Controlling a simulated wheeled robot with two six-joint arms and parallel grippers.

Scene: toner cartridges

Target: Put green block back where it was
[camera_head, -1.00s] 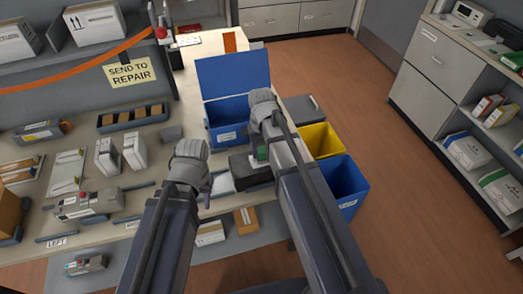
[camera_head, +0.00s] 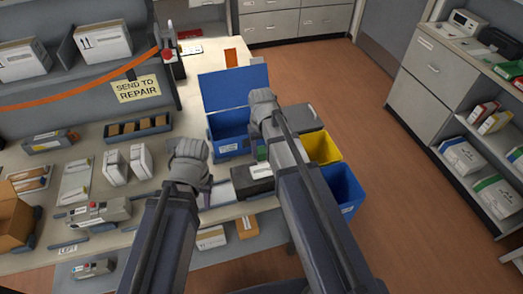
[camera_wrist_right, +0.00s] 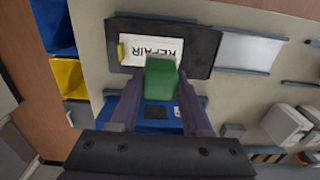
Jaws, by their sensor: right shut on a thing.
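The green block (camera_wrist_right: 160,78) is held between the purple fingers of my right gripper (camera_wrist_right: 157,100) in the right wrist view. In the head view the green block (camera_head: 262,153) shows beside my right wrist, partly hidden by the arm. A black tray (camera_wrist_right: 205,50) with a white label reading REPAIR (camera_wrist_right: 155,50) lies close to the block, which overlaps the label's edge in the picture. The same black tray (camera_head: 250,186) is partly behind my right arm in the head view. My left gripper (camera_head: 204,197) hangs over the table's front, its opening unclear.
An open blue bin (camera_head: 229,146) stands behind the tray. Yellow (camera_head: 322,149) and blue (camera_head: 345,186) bins stand to the right. A white pad (camera_head: 220,192) lies left of the tray. White boxes (camera_head: 128,163) and a grey cartridge (camera_head: 98,212) occupy the left table.

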